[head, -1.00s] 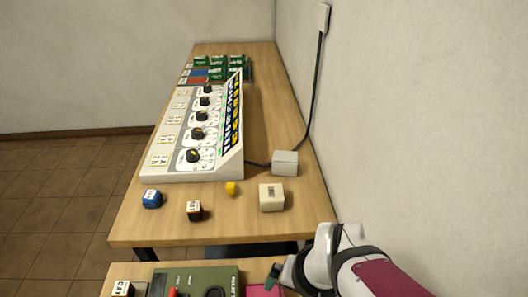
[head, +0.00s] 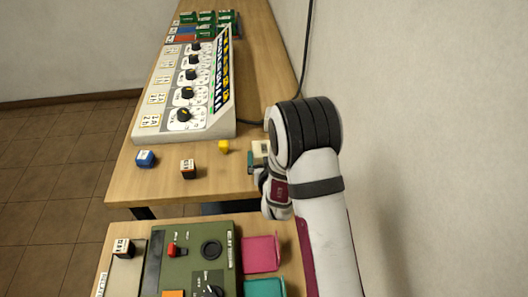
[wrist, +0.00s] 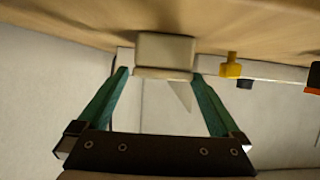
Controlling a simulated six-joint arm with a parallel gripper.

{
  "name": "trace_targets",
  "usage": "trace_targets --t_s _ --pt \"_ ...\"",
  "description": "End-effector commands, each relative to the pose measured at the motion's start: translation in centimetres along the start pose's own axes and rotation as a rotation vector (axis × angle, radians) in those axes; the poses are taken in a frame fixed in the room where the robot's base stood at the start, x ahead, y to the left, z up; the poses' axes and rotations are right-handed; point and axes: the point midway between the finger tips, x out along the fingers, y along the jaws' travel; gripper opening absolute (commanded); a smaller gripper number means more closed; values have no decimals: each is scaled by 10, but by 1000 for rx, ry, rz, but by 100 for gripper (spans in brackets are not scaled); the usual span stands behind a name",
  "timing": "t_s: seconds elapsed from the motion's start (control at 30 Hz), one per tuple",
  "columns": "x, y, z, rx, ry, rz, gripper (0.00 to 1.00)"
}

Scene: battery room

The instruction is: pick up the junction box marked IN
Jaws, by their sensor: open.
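A beige box (head: 260,149) is near the right side of the table's front end, partly hidden by my arm. I cannot read an IN mark on it. My open gripper (head: 251,163) is at this box, with a teal finger showing by its left side. In the wrist view the box (wrist: 165,48) lies ahead of my gripper (wrist: 159,74), between the lines of the two fingertips. The left fingertip has a small gap to it; the right fingertip is close to its edge. I cannot tell whether they touch.
A sloped knob panel (head: 185,95) is behind. A nearer table holds a green device (head: 195,255) and a pink tray (head: 262,254). The wall bounds the right.

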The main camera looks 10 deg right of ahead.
Motion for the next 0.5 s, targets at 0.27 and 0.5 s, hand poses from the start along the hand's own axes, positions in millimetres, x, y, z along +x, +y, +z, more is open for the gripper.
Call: trace_targets --t_s 0.27,0.5 --pt "31 -1 -4 -1 2 -1 100" --pt "71 -3 -9 0 -1 0 100"
